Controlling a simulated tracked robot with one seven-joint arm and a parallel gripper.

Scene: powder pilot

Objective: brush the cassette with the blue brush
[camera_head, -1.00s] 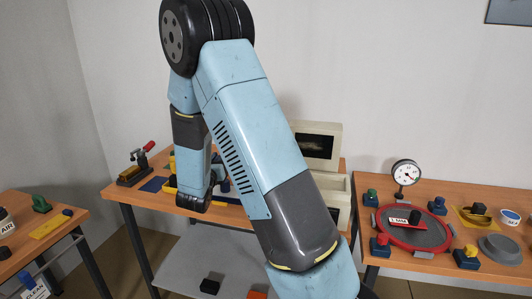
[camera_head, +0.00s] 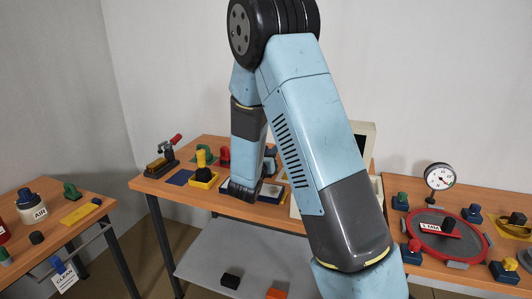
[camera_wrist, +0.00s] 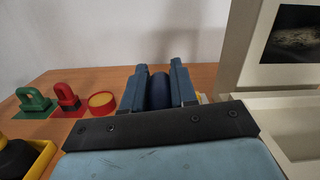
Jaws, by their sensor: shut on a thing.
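My gripper (camera_wrist: 160,88) has its two blue fingers closed around a dark blue rounded piece, which looks like the handle of the blue brush (camera_wrist: 160,92). The brush's bristles are hidden behind the wrist plate. In the head view my gripper (camera_head: 269,163) is partly hidden behind my own arm, over the right part of the middle table. No cassette shows clearly in the wrist view.
On the middle table (camera_head: 150,187) are a red-handled clamp (camera_head: 163,160), a blue mat (camera_head: 181,177), a yellow tray (camera_head: 205,184) with a yellow-topped black piece, and green (camera_wrist: 36,103) and red (camera_wrist: 67,98) holders. A cream box (camera_wrist: 248,50) stands close on the right.

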